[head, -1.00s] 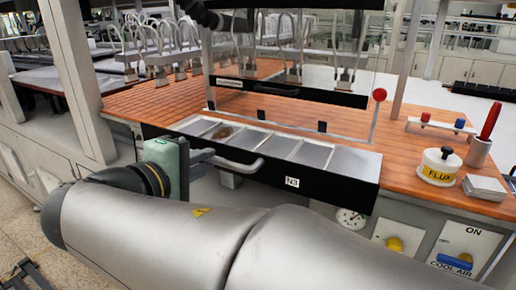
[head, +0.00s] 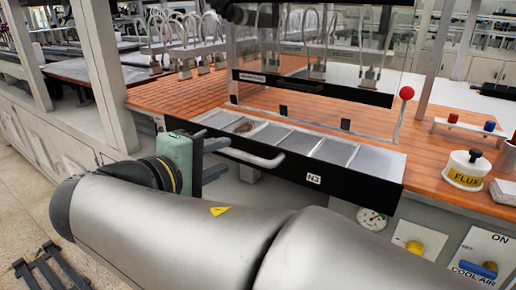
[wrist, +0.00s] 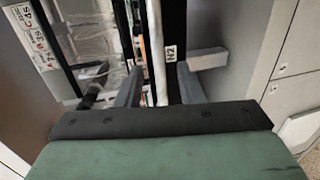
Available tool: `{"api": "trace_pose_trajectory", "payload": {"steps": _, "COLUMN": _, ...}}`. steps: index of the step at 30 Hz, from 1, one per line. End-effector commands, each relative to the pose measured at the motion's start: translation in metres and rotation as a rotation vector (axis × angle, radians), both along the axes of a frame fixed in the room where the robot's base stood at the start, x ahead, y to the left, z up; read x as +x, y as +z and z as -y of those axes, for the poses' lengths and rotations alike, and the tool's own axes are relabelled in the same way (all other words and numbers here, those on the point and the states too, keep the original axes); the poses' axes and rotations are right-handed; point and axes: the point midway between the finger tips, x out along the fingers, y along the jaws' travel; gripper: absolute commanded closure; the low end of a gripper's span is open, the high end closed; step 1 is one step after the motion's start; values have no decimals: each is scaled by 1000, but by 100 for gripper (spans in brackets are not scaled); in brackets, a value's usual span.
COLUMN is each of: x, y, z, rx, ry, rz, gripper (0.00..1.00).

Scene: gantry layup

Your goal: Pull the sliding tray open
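The sliding tray (head: 355,183) has a black front with a white "N2" label and a grey bar handle (head: 262,158). It stands out from the bench edge, with its row of metal-floored compartments exposed from above. My gripper (head: 214,158) is at the handle's left end, its two fingers spread one above the other. In the wrist view the pale handle bar (wrist: 156,45) runs between the line of the two fingers, with gaps on both sides. My gripper (wrist: 158,85) looks open there, not closed on the bar. How far the fingers reach around the handle is hard to tell.
A clear panel with a black lower edge (head: 315,89) stands behind the tray. A red-knobbed rod (head: 406,93), a FLUX pot (head: 465,172) and a switch panel (head: 478,262) are to the right. White posts stand at left.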

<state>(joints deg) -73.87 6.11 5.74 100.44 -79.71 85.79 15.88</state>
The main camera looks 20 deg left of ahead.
Motion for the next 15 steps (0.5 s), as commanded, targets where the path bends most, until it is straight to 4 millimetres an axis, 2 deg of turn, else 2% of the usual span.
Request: {"api": "trace_pose_trajectory", "payload": {"steps": 15, "x": -116, "y": 24, "z": -20, "rx": 1, "ry": 5, "rz": -2, "gripper": 66}}
